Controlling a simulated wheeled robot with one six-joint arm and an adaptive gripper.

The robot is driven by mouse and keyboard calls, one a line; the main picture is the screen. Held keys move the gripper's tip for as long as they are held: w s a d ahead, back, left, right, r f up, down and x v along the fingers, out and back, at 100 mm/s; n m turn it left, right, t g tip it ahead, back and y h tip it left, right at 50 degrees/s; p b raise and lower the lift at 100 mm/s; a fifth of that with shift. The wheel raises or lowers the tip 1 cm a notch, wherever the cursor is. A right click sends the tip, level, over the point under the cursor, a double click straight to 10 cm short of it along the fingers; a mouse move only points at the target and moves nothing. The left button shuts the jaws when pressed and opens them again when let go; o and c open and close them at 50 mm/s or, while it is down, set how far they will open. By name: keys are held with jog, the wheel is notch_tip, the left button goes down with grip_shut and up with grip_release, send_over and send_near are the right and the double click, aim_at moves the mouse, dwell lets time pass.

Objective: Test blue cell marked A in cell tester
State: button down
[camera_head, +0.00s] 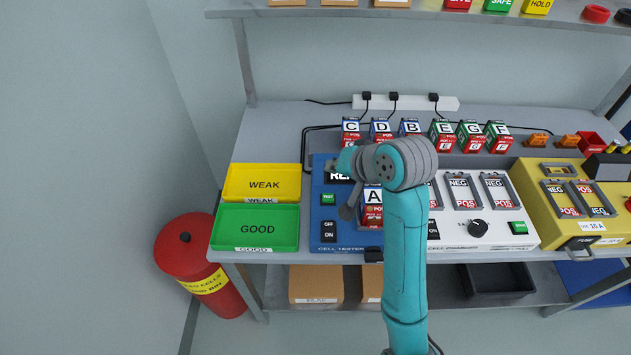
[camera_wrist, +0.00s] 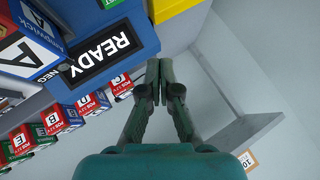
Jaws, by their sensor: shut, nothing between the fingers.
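The blue cell marked A (camera_head: 373,197) stands upright at the right part of the blue cell tester (camera_head: 328,246), partly beside my arm. The tester's display (camera_wrist: 100,52) reads READY. A green TEST button (camera_head: 328,199) is on the tester's left face, with an OFF/ON switch (camera_head: 329,231) below. My gripper (camera_head: 346,212) is shut and empty, above the tester near the button; its fingertips touch each other in the wrist view (camera_wrist: 160,65).
A yellow WEAK tray (camera_head: 233,183) and a green GOOD tray (camera_head: 225,228) stand left of the tester. Cells C, D, B (camera_head: 351,127) and several green ones stand behind. A white cell charger (camera_head: 505,244) is to the right. A red bin (camera_head: 188,258) stands on the floor.

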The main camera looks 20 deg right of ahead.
aim_at(325, 193)
jog(key=shift+w+a+r, duration=0.1)
jog(key=shift+w, duration=0.25)
jog(key=shift+f, duration=4.4)
jog(key=shift+f, duration=0.1)
jog(key=shift+f, duration=0.35)
jog(key=shift+f, duration=0.5)
jog(key=shift+r, duration=0.95)
